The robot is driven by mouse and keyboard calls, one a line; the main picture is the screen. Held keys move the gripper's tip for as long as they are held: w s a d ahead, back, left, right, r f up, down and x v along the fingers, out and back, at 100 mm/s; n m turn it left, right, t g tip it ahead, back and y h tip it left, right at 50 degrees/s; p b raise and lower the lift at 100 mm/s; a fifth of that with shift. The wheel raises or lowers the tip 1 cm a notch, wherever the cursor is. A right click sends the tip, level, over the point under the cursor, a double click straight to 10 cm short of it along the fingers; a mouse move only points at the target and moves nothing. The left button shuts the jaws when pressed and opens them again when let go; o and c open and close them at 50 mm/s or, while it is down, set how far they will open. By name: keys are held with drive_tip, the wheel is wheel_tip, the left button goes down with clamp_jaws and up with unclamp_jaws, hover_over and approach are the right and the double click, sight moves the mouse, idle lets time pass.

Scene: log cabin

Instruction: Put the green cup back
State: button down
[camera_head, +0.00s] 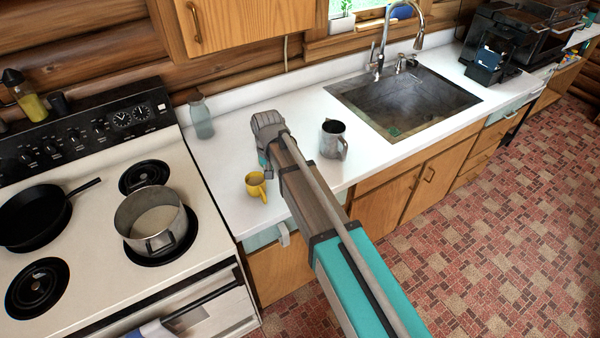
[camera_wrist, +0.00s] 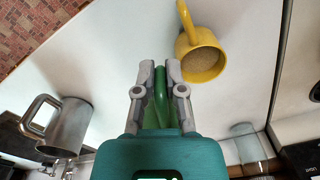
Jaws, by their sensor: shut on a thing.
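In the wrist view, my gripper (camera_wrist: 160,72) is shut on a narrow green part of the green cup (camera_wrist: 160,98). Most of the cup is hidden behind the fingers and gripper body, so I cannot tell whether it touches the counter. In the head view, my arm reaches over the white counter (camera_head: 228,172) left of the sink and hides the cup and fingertips. A yellow cup (camera_head: 256,185) stands on the counter close by; it also shows beside the fingers in the wrist view (camera_wrist: 203,64).
A grey metal mug (camera_head: 333,140) stands right of my arm, before the sink (camera_head: 405,100). A glass bottle (camera_head: 201,117) stands at the back. The stove at left holds a pot (camera_head: 151,218) and a black pan (camera_head: 32,215). Some counter around the bottle is clear.

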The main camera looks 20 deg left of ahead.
drive_tip(key=s+d+r+n+p, duration=0.2)
drive_tip(key=d, duration=0.4)
drive_tip(key=s+d+r+n+p, duration=0.1)
drive_tip(key=s+d+r+n, duration=0.1)
drive_tip(key=d, duration=0.5)
drive_tip(key=shift+s+d+p, duration=0.3)
drive_tip(key=shift+s+p, duration=0.05)
drive_tip(key=shift+s, duration=0.05)
drive_tip(key=w+a+f+b, duration=0.1)
drive_tip(key=w+f+b, duration=0.2)
drive_tip(key=w, duration=0.1)
drive_tip(key=w+a+f+b, duration=0.1)
drive_tip(key=w+f+b, duration=0.2)
drive_tip(key=w, duration=0.1)
drive_tip(key=w+a+f+b, duration=0.1)
drive_tip(key=w+f+b, duration=0.2)
drive_tip(key=w, duration=0.1)
drive_tip(key=shift+w+a, duration=0.3)
drive_tip(key=shift+w, duration=0.05)
drive_tip(key=shift+f, duration=0.1)
drive_tip(key=shift+w+a+f+b, duration=0.15)
drive_tip(key=shift+w+f+b, duration=0.3)
drive_tip(key=shift+f+b, duration=1.45)
drive_tip(key=shift+b, duration=0.15)
